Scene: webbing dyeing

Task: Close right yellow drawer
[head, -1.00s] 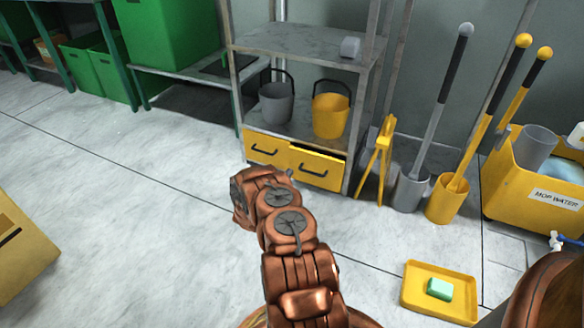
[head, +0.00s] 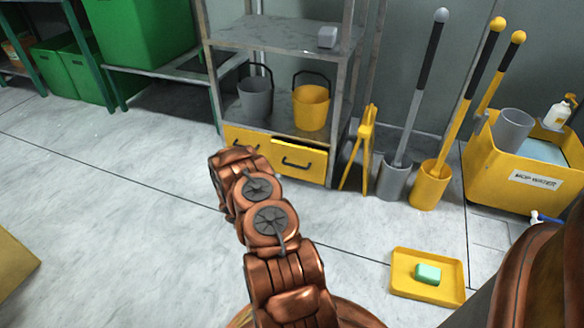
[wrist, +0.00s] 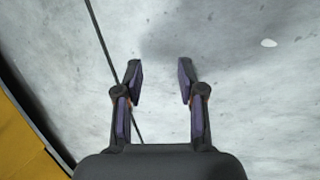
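The right yellow drawer (head: 300,162) sits low in a grey metal shelf unit and has a dark handle. It stands out a little from the unit, with a dark gap along its top. The left yellow drawer (head: 243,140) beside it looks flush and is partly hidden by my arm. My gripper (wrist: 160,82) is open and empty above the grey floor in the wrist view. In the head view my arm hides it. A yellow surface (wrist: 25,140) shows at the left edge of the wrist view; I cannot tell which thing it is.
The shelf (head: 275,36) holds a grey bucket (head: 256,97) and a yellow bucket (head: 311,106). A yellow folding stand (head: 358,150) and mop holders (head: 428,187) stand right of the drawers. A yellow tray (head: 400,284) with green soap lies on the floor.

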